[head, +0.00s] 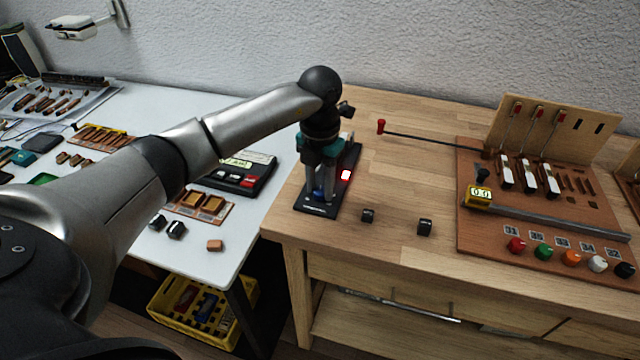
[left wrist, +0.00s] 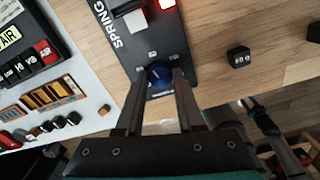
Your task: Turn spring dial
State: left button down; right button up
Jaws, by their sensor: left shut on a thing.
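The blue spring dial (left wrist: 158,71) sits near the end of a black panel (left wrist: 172,42) printed SPRING. Small white marks surround the dial. In the head view the panel (head: 350,160) lies at the left edge of the wooden bench. My left gripper (head: 319,190) points down over the panel's near end. In the left wrist view its two fingers (left wrist: 158,80) stand on either side of the dial and are shut on it. The fingers partly hide the dial in the head view.
A lit red button (head: 346,175) is on the panel beside my gripper. Two small black blocks (head: 367,215) (head: 424,227) lie to its right. A red-tipped rod (head: 430,138) reaches from the wooden piano-action board (head: 490,230). A white table (head: 225,255) adjoins at left.

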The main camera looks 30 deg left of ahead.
aim_at(320, 190)
pick_arm(q)
jog(key=shift+m, duration=1.3)
jog(key=c, duration=0.5)
grip_release()
jog(key=shift+r, duration=0.1)
notch_tip(320, 190, up, 15)
jog(key=p, duration=0.2)
jog(key=shift+r+p, duration=0.1)
jog(key=shift+p, duration=0.2)
